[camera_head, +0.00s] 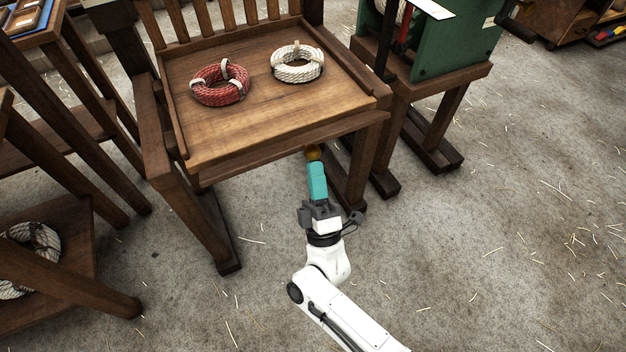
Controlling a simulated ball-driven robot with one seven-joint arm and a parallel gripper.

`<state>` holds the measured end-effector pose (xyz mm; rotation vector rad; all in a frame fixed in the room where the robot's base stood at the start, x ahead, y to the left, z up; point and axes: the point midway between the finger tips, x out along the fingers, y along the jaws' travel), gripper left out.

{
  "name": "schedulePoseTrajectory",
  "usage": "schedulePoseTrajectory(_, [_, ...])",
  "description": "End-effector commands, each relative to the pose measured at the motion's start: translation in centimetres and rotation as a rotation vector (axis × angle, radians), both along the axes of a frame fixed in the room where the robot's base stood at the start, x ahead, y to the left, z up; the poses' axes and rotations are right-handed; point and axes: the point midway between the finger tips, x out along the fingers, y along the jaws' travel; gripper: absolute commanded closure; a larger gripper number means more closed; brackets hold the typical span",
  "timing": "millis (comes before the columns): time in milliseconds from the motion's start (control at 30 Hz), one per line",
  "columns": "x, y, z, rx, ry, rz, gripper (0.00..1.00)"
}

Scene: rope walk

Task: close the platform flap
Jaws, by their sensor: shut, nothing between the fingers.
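The wooden platform (262,108) stands upright at the upper middle, with side rails and a slatted back. A front board (250,160) runs along its near edge; I cannot tell for sure which part is the flap or how far it is open. My gripper (314,164), with teal fingers, is shut and empty just in front of and below the platform's near edge, right of its middle.
A red rope coil (220,84) and a white rope coil (297,62) lie on the platform. A green machine (455,45) on a wooden stand is at the right. A wooden rack with another coil (30,250) is at the left. The straw-strewn floor (480,240) is clear at the right.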

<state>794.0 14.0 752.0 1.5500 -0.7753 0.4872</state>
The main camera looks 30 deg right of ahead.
Motion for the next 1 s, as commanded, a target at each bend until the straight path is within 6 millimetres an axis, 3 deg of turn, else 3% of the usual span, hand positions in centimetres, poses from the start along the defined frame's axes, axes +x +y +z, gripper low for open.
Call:
schedulePoseTrajectory(33, [0.0,0.0,1.5,-0.001,0.026,0.001,1.00])
schedulePoseTrajectory(100, [0.2,0.0,2.0,0.000,0.064,0.000,1.00])
schedulePoseTrajectory(1000, [3.9,0.0,7.4,-0.001,0.486,0.000,1.00])
